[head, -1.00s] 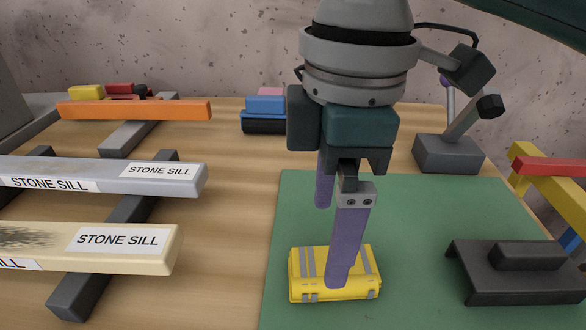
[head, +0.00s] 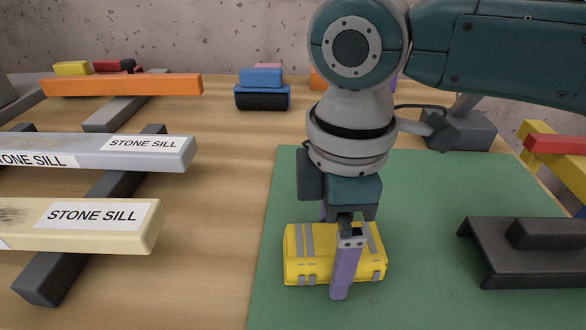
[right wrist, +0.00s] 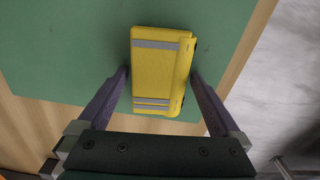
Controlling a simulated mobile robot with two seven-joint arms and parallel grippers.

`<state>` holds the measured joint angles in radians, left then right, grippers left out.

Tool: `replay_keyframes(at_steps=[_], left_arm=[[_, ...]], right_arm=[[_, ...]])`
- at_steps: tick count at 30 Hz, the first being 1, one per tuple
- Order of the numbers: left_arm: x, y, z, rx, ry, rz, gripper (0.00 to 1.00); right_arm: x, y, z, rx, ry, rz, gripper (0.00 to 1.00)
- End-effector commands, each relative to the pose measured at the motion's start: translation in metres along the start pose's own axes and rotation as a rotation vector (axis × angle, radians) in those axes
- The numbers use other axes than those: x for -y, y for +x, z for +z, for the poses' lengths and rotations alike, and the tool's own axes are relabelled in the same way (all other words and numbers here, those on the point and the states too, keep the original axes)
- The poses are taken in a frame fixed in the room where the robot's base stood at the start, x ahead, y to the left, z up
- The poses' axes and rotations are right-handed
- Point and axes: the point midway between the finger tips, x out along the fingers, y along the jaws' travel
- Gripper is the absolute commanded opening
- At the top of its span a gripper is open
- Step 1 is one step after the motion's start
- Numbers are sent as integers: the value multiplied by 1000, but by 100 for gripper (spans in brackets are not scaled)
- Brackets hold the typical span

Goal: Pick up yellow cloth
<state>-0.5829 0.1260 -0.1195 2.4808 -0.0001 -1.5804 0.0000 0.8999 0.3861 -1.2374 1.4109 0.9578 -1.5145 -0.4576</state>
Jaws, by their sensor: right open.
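The yellow cloth (head: 302,262) is a folded yellow bundle with grey stripes. It lies on the green mat (head: 430,185), near the mat's left edge. My right gripper (head: 335,255) points down over the cloth. One purple finger is in front of the cloth and the other is mostly hidden behind it. In the right wrist view the cloth (right wrist: 155,85) lies between the two open fingers (right wrist: 160,95), with a finger close along each side. I cannot tell whether the fingers touch it. My left gripper is not in view.
Stone sills (head: 100,222) rest on dark bars (head: 60,265) at the left. A dark metal stand (head: 525,255) is on the mat's right. Blue and black items (head: 262,88) and an orange bar (head: 130,86) are farther back. Bare wood lies left of the mat.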

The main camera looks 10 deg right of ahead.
Motion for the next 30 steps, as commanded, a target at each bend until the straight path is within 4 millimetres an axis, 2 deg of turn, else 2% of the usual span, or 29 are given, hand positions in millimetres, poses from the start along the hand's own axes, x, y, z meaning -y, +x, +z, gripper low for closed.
replay_keyframes(at_steps=[5, 24, 30], left_arm=[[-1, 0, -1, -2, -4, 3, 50], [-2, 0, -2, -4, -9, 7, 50], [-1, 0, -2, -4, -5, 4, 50]], right_arm=[[0, 0, 0, 0, 0, 1, 99], [0, -1, 0, -1, 0, 1, 27], [0, -1, 0, -1, 0, 1, 26]])
